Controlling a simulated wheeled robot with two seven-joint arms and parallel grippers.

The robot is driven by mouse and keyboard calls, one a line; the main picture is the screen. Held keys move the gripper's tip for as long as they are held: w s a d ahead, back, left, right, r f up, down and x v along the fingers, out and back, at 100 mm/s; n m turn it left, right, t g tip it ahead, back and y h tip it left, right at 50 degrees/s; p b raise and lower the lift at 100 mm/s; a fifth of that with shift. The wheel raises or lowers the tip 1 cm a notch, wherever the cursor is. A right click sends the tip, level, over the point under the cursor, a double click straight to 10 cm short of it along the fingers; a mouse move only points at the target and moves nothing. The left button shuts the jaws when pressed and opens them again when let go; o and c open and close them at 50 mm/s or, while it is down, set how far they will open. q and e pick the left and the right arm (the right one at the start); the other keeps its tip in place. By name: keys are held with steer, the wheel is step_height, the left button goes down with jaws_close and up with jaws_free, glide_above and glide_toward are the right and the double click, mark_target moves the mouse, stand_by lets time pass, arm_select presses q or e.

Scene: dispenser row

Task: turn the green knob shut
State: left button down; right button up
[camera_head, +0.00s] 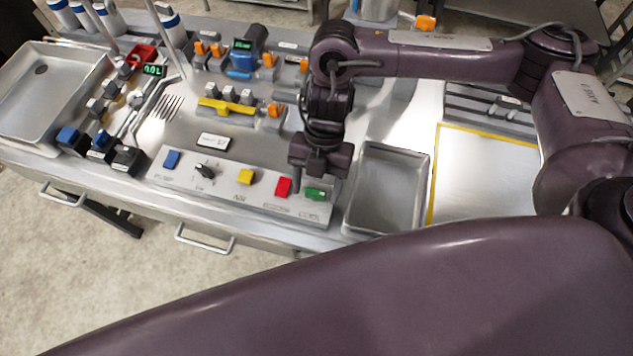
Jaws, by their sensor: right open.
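The green knob (316,194) sits at the right end of the grey control panel (222,187) along the counter's front edge. My right gripper (312,182) hangs down over that end of the panel, its jaws pointing down and open. One finger shows left of the green knob, between it and the red knob (283,187). The other finger is hard to make out, and I cannot tell whether either touches the knob. Part of the green knob's far side is hidden by the gripper. My left gripper is not in view.
On the same panel are a yellow knob (245,177), a black knob (205,171) and a blue knob (171,159). An empty metal tray (427,177) stands right of the panel. A yellow lever (227,106) and orange-handled taps are behind. A fork (166,108) lies at left.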

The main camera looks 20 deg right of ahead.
mark_target(321, 182)
steer(key=v, duration=0.7)
steer(key=shift+w+r+b, duration=0.2)
steer(key=shift+r+b, duration=0.15)
steer(key=shift+d, duration=0.1)
stand_by(0.4)
